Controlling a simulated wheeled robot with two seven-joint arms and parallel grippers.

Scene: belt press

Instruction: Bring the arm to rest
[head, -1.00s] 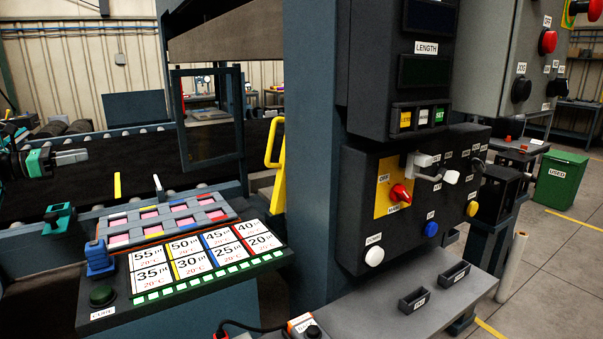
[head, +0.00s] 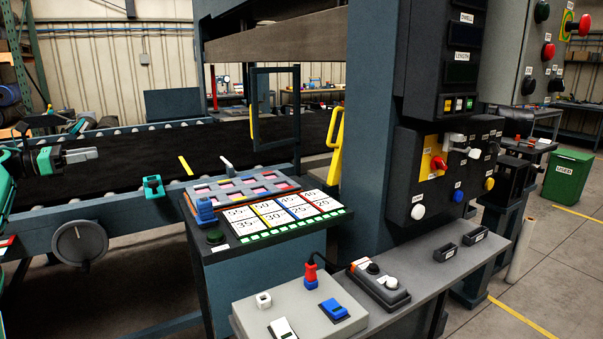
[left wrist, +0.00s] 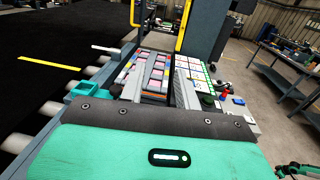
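My left gripper (head: 82,155) is at the left edge of the head view, in front of the black belt and above the roller frame. Its grey fingers lie together and hold nothing that I can see. My right gripper does not show in the head view.
The black belt (head: 130,165) runs behind the panel with the printed chart (head: 285,210). A teal clamp (head: 153,186) sits on the frame edge. A grey box with switches (head: 300,308), a control column (head: 375,130) and a green bin (head: 567,176) stand farther right.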

